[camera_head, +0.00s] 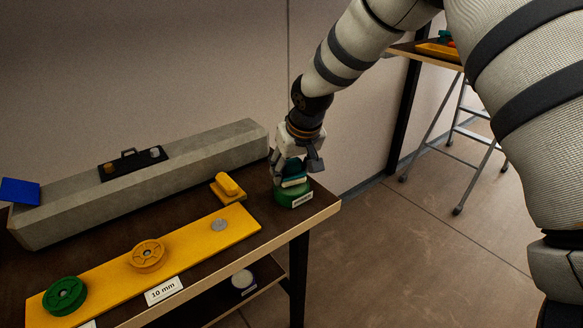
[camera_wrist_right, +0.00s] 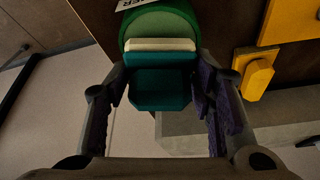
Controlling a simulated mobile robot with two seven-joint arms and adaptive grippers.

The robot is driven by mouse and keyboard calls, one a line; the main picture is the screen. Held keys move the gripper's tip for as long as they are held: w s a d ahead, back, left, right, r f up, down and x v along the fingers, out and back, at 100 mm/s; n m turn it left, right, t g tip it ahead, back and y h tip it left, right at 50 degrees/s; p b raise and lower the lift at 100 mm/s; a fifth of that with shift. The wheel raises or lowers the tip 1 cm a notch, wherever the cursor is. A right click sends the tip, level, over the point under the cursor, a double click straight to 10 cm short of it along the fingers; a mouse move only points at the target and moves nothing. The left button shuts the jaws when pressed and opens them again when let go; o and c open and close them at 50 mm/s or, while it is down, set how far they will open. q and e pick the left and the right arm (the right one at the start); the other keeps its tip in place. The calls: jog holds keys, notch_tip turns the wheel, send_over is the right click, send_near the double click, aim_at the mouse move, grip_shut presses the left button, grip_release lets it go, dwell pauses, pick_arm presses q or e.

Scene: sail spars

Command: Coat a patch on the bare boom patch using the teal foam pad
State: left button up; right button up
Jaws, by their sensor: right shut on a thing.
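My right gripper (camera_head: 296,165) is shut on the teal foam pad (camera_head: 294,181). The pad also shows in the right wrist view (camera_wrist_right: 160,88), teal with a cream layer, between the fingers (camera_wrist_right: 158,80). It is at the top of a round green pot (camera_head: 292,196) with a white label, at the table's right corner. I cannot tell whether the pad touches what is in the pot. The boom (camera_head: 200,165), a long grey faceted beam, lies along the back of the table. I cannot make out a distinct bare patch on it. My left gripper is not in view.
A yellow block (camera_head: 228,187) stands left of the pot. A yellow board (camera_head: 190,247) with green and orange wheels lies in front.

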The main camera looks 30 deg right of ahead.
aim_at(291, 160)
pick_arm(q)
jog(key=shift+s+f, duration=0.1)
pick_arm(e)
jog(key=shift+f, duration=0.55)
jog(key=shift+f, duration=0.15)
dwell(1.3)
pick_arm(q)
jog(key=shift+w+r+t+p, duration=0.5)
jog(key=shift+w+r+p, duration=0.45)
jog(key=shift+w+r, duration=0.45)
pick_arm(e)
jog(key=shift+r, duration=3.6)
